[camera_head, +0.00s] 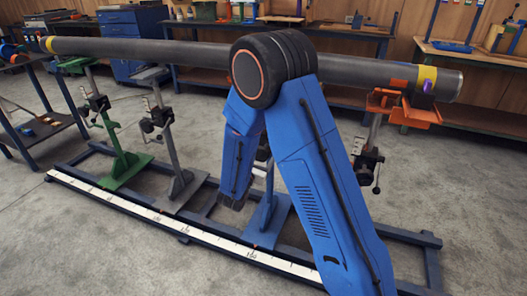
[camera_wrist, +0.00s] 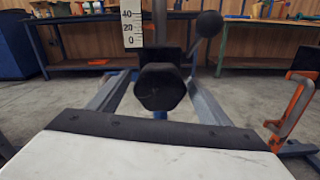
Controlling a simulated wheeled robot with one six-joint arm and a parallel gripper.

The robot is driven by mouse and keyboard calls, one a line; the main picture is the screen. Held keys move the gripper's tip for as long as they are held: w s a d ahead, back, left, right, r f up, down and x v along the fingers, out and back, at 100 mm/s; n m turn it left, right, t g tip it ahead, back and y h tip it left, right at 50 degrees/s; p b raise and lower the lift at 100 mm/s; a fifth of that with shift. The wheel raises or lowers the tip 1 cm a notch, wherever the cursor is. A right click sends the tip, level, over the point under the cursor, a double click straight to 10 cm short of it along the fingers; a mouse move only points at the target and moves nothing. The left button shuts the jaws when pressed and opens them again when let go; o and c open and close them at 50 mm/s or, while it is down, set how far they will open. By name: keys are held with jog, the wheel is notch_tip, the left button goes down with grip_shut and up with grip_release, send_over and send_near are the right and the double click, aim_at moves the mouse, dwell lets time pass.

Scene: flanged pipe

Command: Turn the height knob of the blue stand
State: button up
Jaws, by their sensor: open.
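The blue stand (camera_head: 267,222) is in the head view under the pipe, its upper part hidden behind my blue arm. In the wrist view a dark faceted knob (camera_wrist: 160,88) is straight ahead, below a white height scale (camera_wrist: 132,29) on the post. A lever with a black ball (camera_wrist: 209,24) is to its upper right. My gripper (camera_head: 260,174) is mostly hidden behind the arm in the head view, with a small white part showing by the stand. Its white body with a dark edge fills the bottom of the wrist view. It is open, and the knob appears beyond it, apart from it.
The long grey pipe (camera_head: 150,50) runs across above the stands. A green stand (camera_head: 122,160) and a grey stand (camera_head: 178,180) are to the left. An orange-topped support (camera_head: 405,108) is at the right. An orange bracket-like part (camera_wrist: 292,108) shows at the wrist view's right.

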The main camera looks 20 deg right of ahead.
jog(key=shift+x, duration=1.15)
jog(key=shift+c, duration=0.2)
jog(key=c, duration=1)
jog(key=shift+n, duration=0.4)
jog(key=n, duration=0.4)
jog(key=shift+n, duration=0.3)
jog(key=n, duration=1)
jog(key=shift+n, duration=0.4)
jog(key=n, duration=0.5)
jog(key=shift+n, duration=0.3)
